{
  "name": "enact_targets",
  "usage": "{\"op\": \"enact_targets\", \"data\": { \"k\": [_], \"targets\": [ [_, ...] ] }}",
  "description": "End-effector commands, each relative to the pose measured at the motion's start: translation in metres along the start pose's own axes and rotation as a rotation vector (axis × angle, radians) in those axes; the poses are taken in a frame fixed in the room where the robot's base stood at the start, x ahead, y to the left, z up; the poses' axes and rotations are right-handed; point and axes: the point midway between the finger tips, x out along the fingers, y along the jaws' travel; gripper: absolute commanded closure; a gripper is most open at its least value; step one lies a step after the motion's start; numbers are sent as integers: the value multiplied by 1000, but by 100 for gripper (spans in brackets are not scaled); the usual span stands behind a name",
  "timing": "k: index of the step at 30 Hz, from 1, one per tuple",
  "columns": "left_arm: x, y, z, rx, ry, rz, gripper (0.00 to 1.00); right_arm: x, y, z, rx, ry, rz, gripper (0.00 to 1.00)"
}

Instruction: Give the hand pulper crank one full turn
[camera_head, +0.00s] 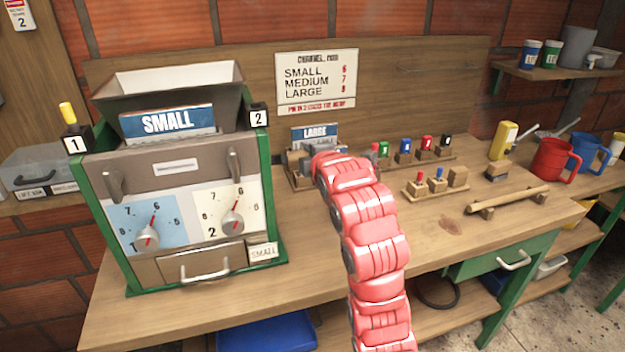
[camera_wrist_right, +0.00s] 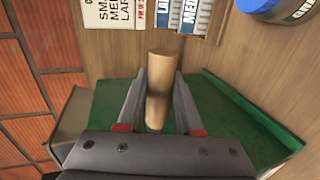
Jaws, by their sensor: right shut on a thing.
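The hand pulper (camera_head: 190,185) is the green-sided machine with a metal hopper and a SMALL sign, at the left of the bench in the head view. My right arm reaches in, and the right gripper (camera_head: 303,168) is beside the pulper's right side, small and partly hidden by the arm. In the right wrist view my right gripper (camera_wrist_right: 160,88) is shut on a wooden cylindrical handle (camera_wrist_right: 158,62), which looks like the crank's grip. A green surface lies behind it. The rest of the crank is hidden. My left gripper is not in view.
The pulper front has two dials (camera_head: 147,238) and a drawer handle (camera_head: 204,268). A LARGE box (camera_head: 314,134), coloured pegs in wooden blocks (camera_head: 405,152), a wooden roller (camera_head: 508,199) and mugs (camera_head: 553,160) stand to the right. The bench front (camera_head: 330,262) is clear.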

Motion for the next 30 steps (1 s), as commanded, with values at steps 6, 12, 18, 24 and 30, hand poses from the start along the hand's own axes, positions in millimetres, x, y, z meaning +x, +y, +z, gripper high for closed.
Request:
{"op": "enact_targets", "data": {
  "k": [6, 12, 18, 24, 30],
  "targets": [
    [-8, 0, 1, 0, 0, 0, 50, -1, -31, -8, -1, 12, -11, 100],
    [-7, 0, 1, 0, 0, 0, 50, -2, -30, -9, 0, 16, -7, 100],
    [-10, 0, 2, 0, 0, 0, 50, -2, -38, -11, -1, 18, -6, 100],
    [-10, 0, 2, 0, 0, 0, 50, -3, -42, -13, -1, 19, -3, 100],
    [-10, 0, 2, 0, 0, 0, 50, -3, -41, -11, -1, 15, -2, 38]
  ]
}}
